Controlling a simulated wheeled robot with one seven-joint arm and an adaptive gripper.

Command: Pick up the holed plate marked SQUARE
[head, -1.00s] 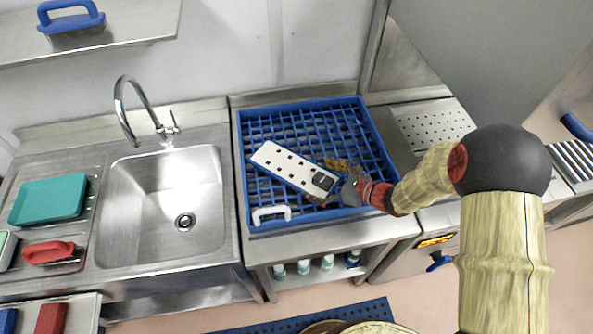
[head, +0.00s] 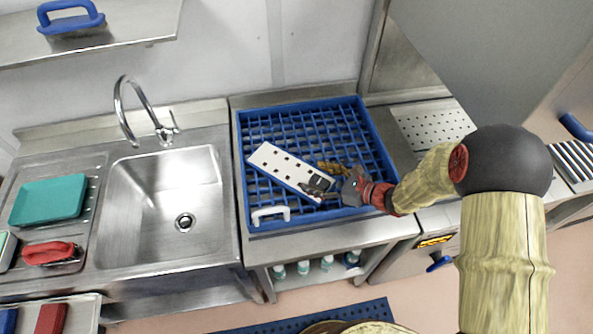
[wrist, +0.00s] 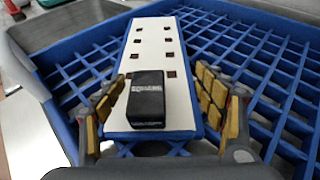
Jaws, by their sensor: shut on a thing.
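The holed plate (head: 277,163) is a long white plate with a blue edge and paired square holes, at a slant over a blue crate. A black block with a small pale label (wrist: 146,98) is at its near end; I cannot read the label. In the wrist view the plate (wrist: 153,55) runs away from me between the fingers. My gripper (head: 325,181) is shut on the plate's near end, with one yellow-padded finger on each long side, also seen in the wrist view (wrist: 158,112). I cannot tell whether the plate still touches the crate.
The blue lattice crate (head: 376,133) stands on a steel counter, with a white handle (head: 270,214) at its front. A sink (head: 165,195) with a tall tap (head: 135,105) is on the left. A perforated steel surface (head: 435,125) is on the right.

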